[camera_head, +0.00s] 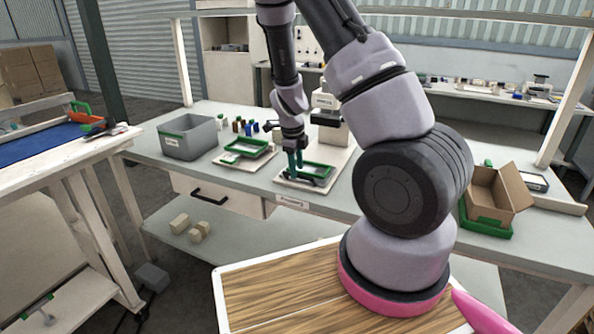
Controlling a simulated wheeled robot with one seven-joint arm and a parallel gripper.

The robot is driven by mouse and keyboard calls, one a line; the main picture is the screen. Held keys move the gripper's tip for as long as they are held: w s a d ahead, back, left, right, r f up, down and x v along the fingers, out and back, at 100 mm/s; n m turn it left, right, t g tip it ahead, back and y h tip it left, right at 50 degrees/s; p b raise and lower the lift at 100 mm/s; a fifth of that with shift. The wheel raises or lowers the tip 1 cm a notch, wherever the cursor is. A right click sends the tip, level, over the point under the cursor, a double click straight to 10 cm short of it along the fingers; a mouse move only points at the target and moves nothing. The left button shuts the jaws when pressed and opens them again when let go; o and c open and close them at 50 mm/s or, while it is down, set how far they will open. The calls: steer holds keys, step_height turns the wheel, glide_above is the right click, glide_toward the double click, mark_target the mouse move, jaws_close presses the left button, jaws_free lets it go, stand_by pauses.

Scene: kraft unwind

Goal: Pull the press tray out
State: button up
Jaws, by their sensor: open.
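The press (328,112) is a cream-coloured machine with a dark head on a pale base board, standing in the middle of the grey workbench. The press tray (318,169) is a green-rimmed tray lying on that board in front of the press. My gripper (295,168) points down at the left part of the tray, with its teal fingers close to the rim. It is open. I cannot tell whether the fingers touch the tray or stand around its edge.
A second green-rimmed tray (246,147) lies to the left, with small coloured bottles (250,126) behind it. A grey bin (188,136) stands farther left. An open cardboard box (496,194) sits at the right. The front edge of the bench has a drawer (215,193).

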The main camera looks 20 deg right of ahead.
step_height(320, 180, up, 9)
steer(key=s+a, duration=0.1)
steer(key=shift+s, duration=0.15)
steer(key=shift+a, duration=0.1)
stand_by(0.3)
steer(key=s+a+r+n+t+y, duration=0.1)
steer(key=s+r+n+y, duration=0.1)
steer(key=s+r+n, duration=0.5)
steer(key=s+a+r+n+t+y, duration=0.15)
steer(key=r+n, duration=0.25)
steer(key=r, duration=0.7)
steer(key=s+r+n+t, duration=0.3)
steer(key=s+r+n, duration=0.7)
steer(key=s+n, duration=0.2)
steer(key=shift+s+a, duration=0.25)
steer(key=shift+s, duration=0.05)
